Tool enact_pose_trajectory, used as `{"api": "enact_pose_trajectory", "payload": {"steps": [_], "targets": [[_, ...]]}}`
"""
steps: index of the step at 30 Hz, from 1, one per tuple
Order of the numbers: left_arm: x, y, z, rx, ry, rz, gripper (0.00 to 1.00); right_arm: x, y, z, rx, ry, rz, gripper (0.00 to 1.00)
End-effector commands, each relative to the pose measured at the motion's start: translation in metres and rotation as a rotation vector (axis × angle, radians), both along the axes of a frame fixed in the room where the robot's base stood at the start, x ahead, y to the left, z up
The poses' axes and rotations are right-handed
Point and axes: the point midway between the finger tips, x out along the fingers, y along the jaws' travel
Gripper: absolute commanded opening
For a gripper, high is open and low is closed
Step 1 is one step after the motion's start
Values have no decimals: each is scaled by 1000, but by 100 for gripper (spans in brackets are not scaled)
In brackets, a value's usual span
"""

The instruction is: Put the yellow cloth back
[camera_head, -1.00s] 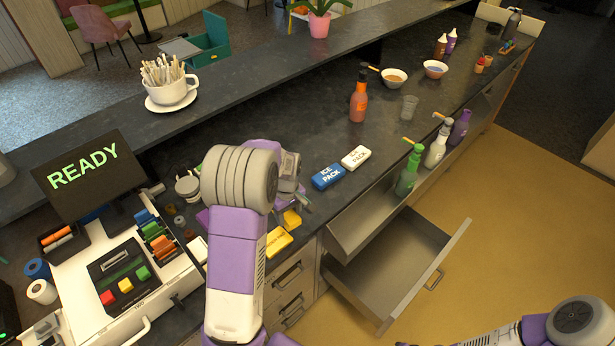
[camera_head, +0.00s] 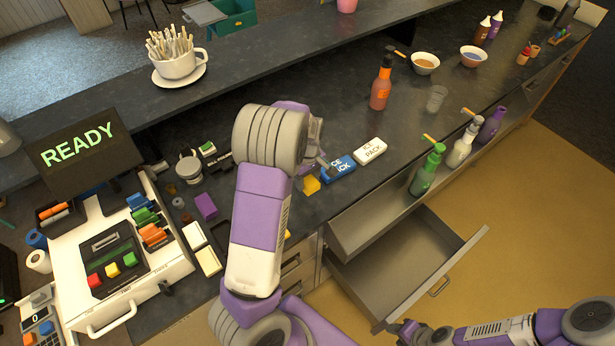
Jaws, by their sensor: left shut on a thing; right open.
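My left gripper (camera_head: 320,165) is shut on a small yellow piece (camera_head: 312,186), which looks like the yellow cloth. It hangs just below the fingers, beside the blue ice pack (camera_head: 339,170). My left forearm and wrist hide much of the gripper, so the grip itself is hard to see. A second yellow item (camera_head: 288,235) shows only as a sliver at the counter's front edge behind my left arm. My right gripper (camera_head: 402,330) is low at the bottom of the view, away from the counter, and open; its fingers are small and dark.
A white ice pack (camera_head: 370,150) lies right of the blue one. A drawer (camera_head: 400,265) stands open below the counter. Green, white and purple bottles (camera_head: 427,170) stand along the front. An orange bottle (camera_head: 381,85) stands farther back. The cash register (camera_head: 120,262) is at left.

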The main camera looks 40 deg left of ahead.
Motion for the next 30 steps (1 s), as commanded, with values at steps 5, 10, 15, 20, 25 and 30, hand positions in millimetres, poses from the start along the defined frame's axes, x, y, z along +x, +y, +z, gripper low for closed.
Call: {"api": "enact_pose_trajectory", "payload": {"steps": [5,10,15,20,25,30], "targets": [[0,0,-13,0,1,0,8,0,0,-9,0,-1,0,40],[0,0,-31,0,2,1,8,0,0,-23,0,-1,0,40],[0,0,-52,-1,1,1,8,0,0,-38,0,-1,0,40],[0,0,-70,-1,1,0,8,0,0,-50,0,-1,0,40],[0,0,-79,-1,0,0,8,0,0,-57,0,-1,0,40],[0,0,-80,-1,0,0,8,0,0,-57,0,-1,0,40]]}}
